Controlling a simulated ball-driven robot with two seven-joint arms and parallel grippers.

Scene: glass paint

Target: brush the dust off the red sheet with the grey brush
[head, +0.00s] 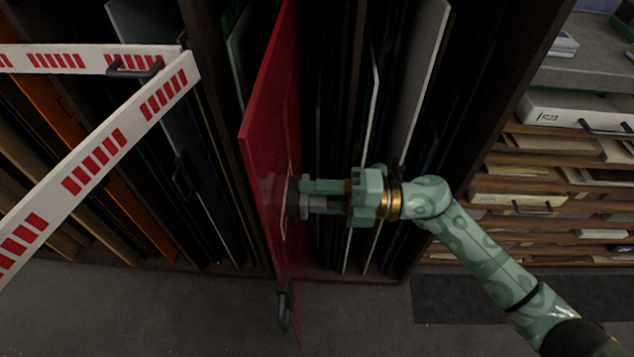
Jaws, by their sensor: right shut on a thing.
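The red sheet (266,120) stands upright on edge in the wooden rack, its near edge sticking out toward me. My right gripper (312,196) comes in from the right and is shut on the grey brush (293,198). The brush is up against the right-hand side of the red sheet, at its lower part; whether it touches cannot be told for sure. A paler patch shows on the sheet near the brush. My left gripper is not in view.
Other sheets, among them an orange one (50,110) and a white one (422,70), stand in the rack slots. A white barrier with red stripes (95,150) crosses the left. A dark handle (284,305) hangs below the sheet.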

